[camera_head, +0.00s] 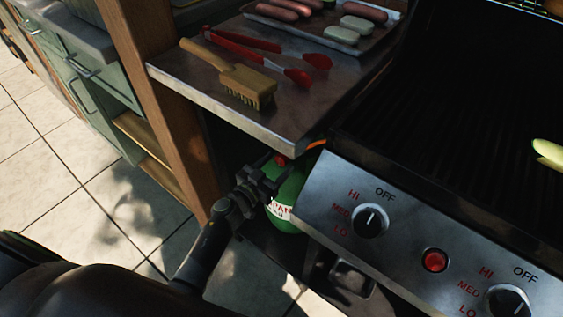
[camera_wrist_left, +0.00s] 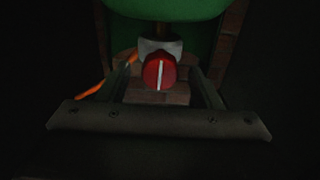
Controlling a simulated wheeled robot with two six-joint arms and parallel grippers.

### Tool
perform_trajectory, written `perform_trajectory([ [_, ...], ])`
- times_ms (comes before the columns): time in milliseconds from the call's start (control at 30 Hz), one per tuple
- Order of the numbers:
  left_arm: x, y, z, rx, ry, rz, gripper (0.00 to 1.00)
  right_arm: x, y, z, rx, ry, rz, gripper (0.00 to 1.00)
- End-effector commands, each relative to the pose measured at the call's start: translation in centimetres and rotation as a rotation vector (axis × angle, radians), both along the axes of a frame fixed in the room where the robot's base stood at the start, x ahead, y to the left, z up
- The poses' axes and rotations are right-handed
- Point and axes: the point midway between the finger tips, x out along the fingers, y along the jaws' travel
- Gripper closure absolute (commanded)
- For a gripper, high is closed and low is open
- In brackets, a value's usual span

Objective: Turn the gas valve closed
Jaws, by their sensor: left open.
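The gas valve is a red round knob (camera_wrist_left: 159,71) with a white line that stands upright in the left wrist view. It sits on a grey fitting at the green gas bottle (camera_wrist_left: 160,9). In the head view a small part of the red valve (camera_head: 282,159) shows at the top of the green bottle (camera_head: 290,190), under the side shelf. My left gripper (camera_head: 268,176) reaches in from the left in front of the bottle. In the left wrist view its open fingers (camera_wrist_left: 165,78) lie either side of the knob, with gaps. Contact is not visible. My right gripper is not in view.
The metal side shelf (camera_head: 190,95) overhangs the bottle and holds a brush (camera_head: 235,78), red tongs (camera_head: 262,50) and a food tray. A wooden post (camera_head: 150,70) stands left. The grill's control panel (camera_head: 410,240) is right. An orange hose (camera_wrist_left: 112,80) runs beside the valve.

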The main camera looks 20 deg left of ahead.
Motion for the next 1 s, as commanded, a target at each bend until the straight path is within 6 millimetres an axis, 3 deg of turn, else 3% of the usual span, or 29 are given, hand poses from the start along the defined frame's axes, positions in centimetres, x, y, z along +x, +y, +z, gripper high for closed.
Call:
perform_trajectory([
  [200, 2.2, -0.8, -0.1, 0.000, 0.001, 0.000, 0.42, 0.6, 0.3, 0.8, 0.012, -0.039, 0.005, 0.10],
  [567, 2.5, -0.9, 0.0, 0.000, 0.001, 0.000, 0.42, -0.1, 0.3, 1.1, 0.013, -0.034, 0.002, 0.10],
  [900, 2.5, -0.9, 0.0, 0.000, 0.001, 0.000, 0.85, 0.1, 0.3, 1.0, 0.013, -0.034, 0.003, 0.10],
  [1000, 2.5, -0.9, 0.0, 0.002, 0.000, 0.000, 0.85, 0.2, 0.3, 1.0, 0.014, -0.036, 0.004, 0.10],
])
